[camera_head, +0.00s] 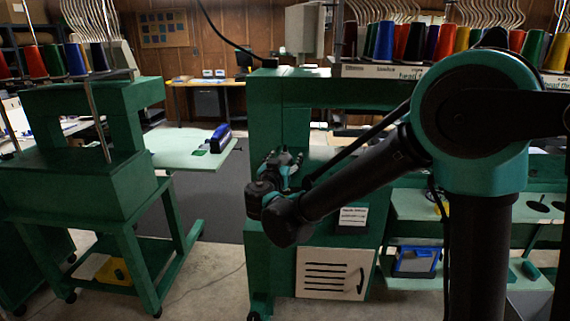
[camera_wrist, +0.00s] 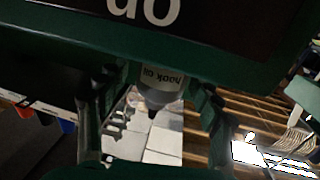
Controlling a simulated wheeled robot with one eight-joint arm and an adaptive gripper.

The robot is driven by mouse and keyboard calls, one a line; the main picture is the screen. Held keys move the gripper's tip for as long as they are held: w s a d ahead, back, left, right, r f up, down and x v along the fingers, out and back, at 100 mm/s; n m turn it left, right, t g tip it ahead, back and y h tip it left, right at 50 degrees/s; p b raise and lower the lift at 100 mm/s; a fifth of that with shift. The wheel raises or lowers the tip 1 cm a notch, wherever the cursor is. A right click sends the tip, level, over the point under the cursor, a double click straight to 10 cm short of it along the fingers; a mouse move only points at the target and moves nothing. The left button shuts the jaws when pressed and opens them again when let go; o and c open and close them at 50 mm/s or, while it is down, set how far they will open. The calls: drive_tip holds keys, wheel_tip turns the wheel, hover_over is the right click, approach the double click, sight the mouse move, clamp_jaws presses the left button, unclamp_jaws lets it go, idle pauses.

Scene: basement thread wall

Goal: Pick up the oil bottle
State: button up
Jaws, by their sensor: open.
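The oil bottle (camera_wrist: 162,82) shows in the wrist view as a small grey-white bottle with a printed label that reads upside down and a dark tip pointing down in the picture. It lies between the two dark finger outlines of my gripper (camera_wrist: 150,106), with visible space on both sides. My gripper is open and empty. I cannot tell how deep the bottle is between the fingers. In the head view my gripper (camera_head: 283,163) is beside the green machine's front, partly hidden by my wrist. I cannot make out the bottle in that view.
A green embroidery machine (camera_head: 264,110) stands close behind my gripper, with several thread cones (camera_head: 383,42) above it. Another green machine (camera_head: 78,183) stands at left. Its pale table (camera_head: 175,152) carries a blue object (camera_head: 220,136). Dark open floor (camera_head: 215,205) lies between the machines.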

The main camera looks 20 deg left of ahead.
drive_tip(key=shift+c, duration=0.5)
drive_tip(key=c, duration=1.2)
drive_tip(key=shift+r, duration=0.15)
wheel_tip(320, 180, up, 20)
